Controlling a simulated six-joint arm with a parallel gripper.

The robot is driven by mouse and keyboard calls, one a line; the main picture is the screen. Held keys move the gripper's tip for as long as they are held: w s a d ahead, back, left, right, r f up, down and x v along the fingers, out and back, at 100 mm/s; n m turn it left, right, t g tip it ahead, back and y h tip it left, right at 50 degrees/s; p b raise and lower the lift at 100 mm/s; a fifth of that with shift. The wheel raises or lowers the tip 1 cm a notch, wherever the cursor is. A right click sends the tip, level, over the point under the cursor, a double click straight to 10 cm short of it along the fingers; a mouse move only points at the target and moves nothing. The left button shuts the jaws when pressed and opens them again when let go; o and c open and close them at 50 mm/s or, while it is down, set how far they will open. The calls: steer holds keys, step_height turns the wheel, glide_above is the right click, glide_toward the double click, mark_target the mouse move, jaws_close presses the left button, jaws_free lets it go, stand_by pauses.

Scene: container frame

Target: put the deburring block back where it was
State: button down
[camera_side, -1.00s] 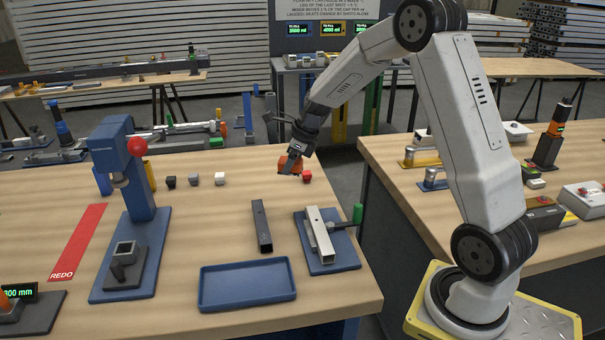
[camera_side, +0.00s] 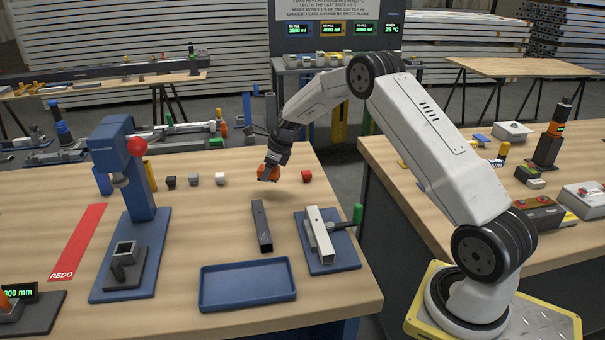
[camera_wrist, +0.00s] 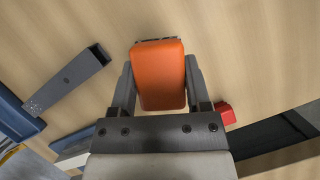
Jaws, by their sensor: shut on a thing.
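The deburring block is an orange block with rounded edges (camera_wrist: 160,75). It also shows in the side view (camera_side: 268,173), above the back part of the wooden workbench. My gripper (camera_side: 270,166) is shut on it, with one finger on each side in the wrist view (camera_wrist: 160,80). A dark strip shows at the block's far edge in the wrist view. The block looks a little above the bench top, but I cannot tell the exact gap.
A red cube (camera_side: 306,176) sits right of the block; white (camera_side: 220,179), grey and black cubes stand left. A dark square tube (camera_side: 261,226) lies in front, beside a light tube in a blue fixture (camera_side: 345,258). A blue tray (camera_side: 204,290) and blue press (camera_side: 142,180) stand nearer.

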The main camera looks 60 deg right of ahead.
mark_target(267, 190)
steer(key=shift+w+d+f, duration=0.15)
steer(key=shift+w+f, duration=0.4)
steer(key=shift+f, duration=0.1)
steer(key=shift+w+f, duration=0.2)
steer(key=shift+d+f, duration=0.1)
steer(key=shift+f, duration=1.45)
steer(key=shift+f, duration=0.15)
steer(key=shift+c, duration=0.2)
jaws_free()
steer(key=v, duration=1.2)
